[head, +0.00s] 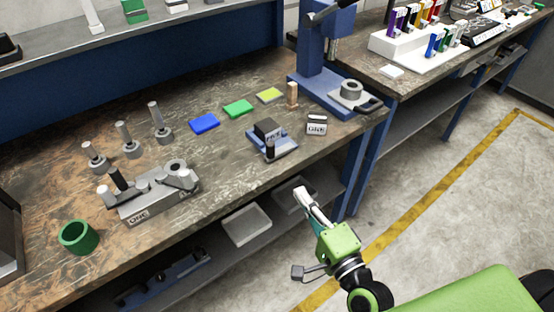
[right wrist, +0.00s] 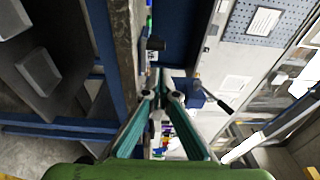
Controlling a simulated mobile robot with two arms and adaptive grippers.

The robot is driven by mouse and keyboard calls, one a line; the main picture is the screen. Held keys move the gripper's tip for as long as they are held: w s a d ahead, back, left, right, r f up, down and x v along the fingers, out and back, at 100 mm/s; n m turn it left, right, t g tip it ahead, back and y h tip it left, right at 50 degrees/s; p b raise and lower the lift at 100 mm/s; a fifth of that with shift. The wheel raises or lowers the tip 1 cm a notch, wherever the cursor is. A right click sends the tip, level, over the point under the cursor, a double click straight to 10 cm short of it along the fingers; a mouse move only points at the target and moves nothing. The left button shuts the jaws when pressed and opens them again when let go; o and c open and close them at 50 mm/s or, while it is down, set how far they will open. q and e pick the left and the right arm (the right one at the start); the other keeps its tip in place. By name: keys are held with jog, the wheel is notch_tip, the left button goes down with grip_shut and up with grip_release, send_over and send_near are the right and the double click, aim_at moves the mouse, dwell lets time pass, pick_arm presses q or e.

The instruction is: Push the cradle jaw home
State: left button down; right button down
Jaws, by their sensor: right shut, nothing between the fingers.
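The cradle (head: 284,146) is a small blue base near the front edge of the workbench in the head view. A dark block-like jaw (head: 266,130) stands on it, with a dark upright knob (head: 270,150) at its front side. I cannot tell whether the jaw is fully seated. My right gripper (head: 301,191) is in front of the bench edge, apart from the cradle, with its fingers together and empty. Its teal fingers (right wrist: 161,96) also show in the right wrist view, converging. My left gripper is not in view.
A small labelled block (head: 316,125) and a copper-coloured peg (head: 292,95) stand near the cradle. The blue press-like stand (head: 318,70) is behind. A grey fixture (head: 158,198) and green cup (head: 79,237) are left. The bench edge lies between gripper and cradle.

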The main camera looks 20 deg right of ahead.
jog(key=p, duration=0.3)
send_near(269, 150)
jog(key=w, duration=0.6)
jog(key=shift+w+a+f, duration=0.1)
jog(key=shift+w+a, duration=0.05)
jog(key=shift+w, duration=0.2)
jog(key=w, duration=0.2)
jog(key=w+a, duration=0.1)
jog(key=w, duration=0.1)
jog(key=shift+a, duration=0.15)
jog(key=shift+s, duration=0.1)
